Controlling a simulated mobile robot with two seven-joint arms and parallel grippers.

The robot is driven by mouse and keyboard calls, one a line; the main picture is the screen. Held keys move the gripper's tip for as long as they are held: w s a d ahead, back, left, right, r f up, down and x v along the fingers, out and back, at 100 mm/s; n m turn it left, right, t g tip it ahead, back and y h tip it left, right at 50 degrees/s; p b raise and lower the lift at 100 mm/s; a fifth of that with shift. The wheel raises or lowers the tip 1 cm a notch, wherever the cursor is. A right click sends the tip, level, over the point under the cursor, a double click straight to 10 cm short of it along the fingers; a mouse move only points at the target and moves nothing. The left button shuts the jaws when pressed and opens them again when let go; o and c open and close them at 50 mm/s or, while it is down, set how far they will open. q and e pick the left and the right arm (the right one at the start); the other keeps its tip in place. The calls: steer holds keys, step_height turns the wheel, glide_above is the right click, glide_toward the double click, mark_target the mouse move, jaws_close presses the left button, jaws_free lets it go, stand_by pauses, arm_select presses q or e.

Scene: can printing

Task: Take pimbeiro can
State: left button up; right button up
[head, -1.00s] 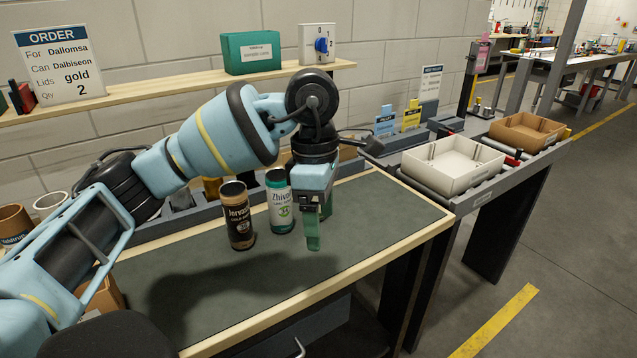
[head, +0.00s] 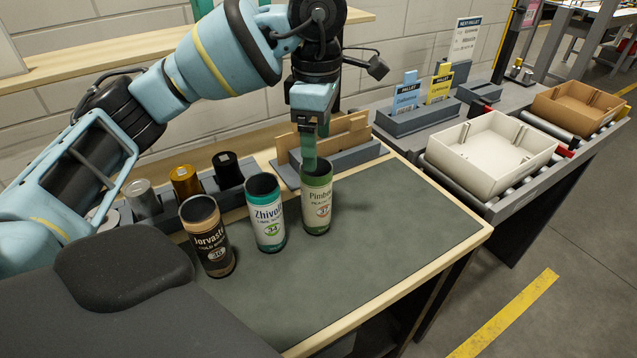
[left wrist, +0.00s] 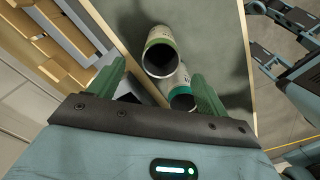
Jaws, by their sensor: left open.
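The Pimbeiro can (head: 317,207), with a pale green label, stands upright and open-topped on the dark green table mat, at the right end of a row of three cans. My left gripper (head: 309,150) points down over it, its visible green finger overlapping the can's far rim. In the left wrist view, the open green fingers (left wrist: 158,72) lie on either side of the picture, with the can's green-banded rim (left wrist: 160,42) between and beyond them. I cannot tell whether a finger touches the can. My right gripper is not in view.
The Zhivoi can (head: 267,220) stands close to the left, then the brown Jorvasto can (head: 210,240). Behind are a wooden divider rack (head: 350,130) and silver, gold and black cylinders (head: 186,181). The mat is clear to the right. A white box (head: 490,160) sits on the rollers.

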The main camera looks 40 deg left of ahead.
mark_target(316, 174)
arm_select(q)
steer(key=shift+s+d+r, duration=0.1)
steer(key=shift+s+f, duration=0.15)
steer(key=shift+f, duration=3.75)
steer(key=c, duration=1.3)
